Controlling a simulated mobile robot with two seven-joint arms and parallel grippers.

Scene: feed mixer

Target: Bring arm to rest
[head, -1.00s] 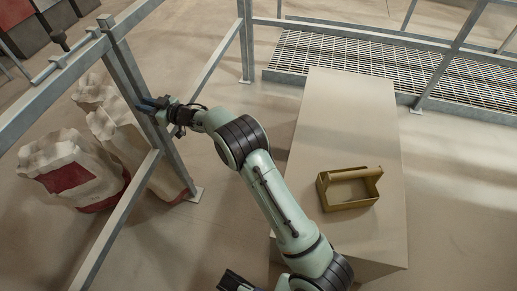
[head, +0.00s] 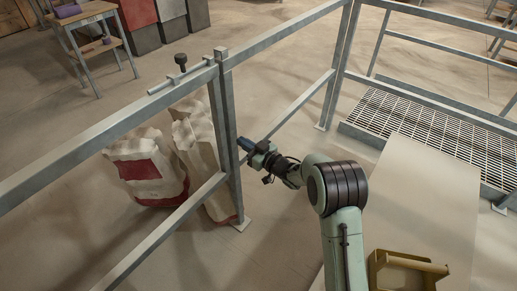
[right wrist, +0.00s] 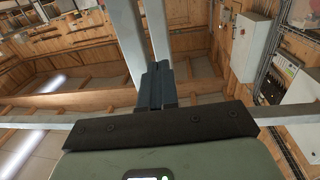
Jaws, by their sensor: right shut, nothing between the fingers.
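My right arm reaches up from the lower right in the head view. Its gripper (head: 243,143) is beside the upright railing post (head: 229,150), close to its right side; I cannot tell whether it touches. In the right wrist view the dark fingers (right wrist: 157,85) are together with nothing between them, and grey railing bars show just beyond them. My left gripper is in neither current view.
Grey railing (head: 120,122) runs across the left, with a rod and dark knob (head: 181,60) on it. Sacks (head: 150,172) stand behind it. A pale box (head: 425,190) carries a yellow open tray (head: 405,272) at lower right. Metal grating (head: 405,122) lies beyond.

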